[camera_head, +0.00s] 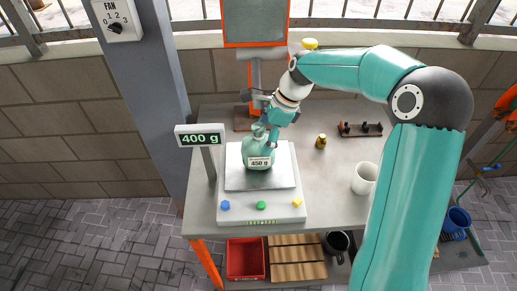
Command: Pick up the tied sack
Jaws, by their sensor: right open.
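The tied sack (258,155) is pale green with a white "450 g" label. It stands upright on the plate of a white scale (262,212), whose display (200,139) reads 400 g. My right gripper (267,134) is open at the top of the sack, with its fingers beside the sack's neck. I cannot tell whether they touch it. The gripper partly hides the sack's upper right side. My left gripper is not in view.
A small amber jar (321,141), a dark rack (360,129) and a white cup (364,178) are on the grey table (330,205) to the right. A grey post (155,90) rises at left. A red crate (245,258) and wooden slats (297,258) are below.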

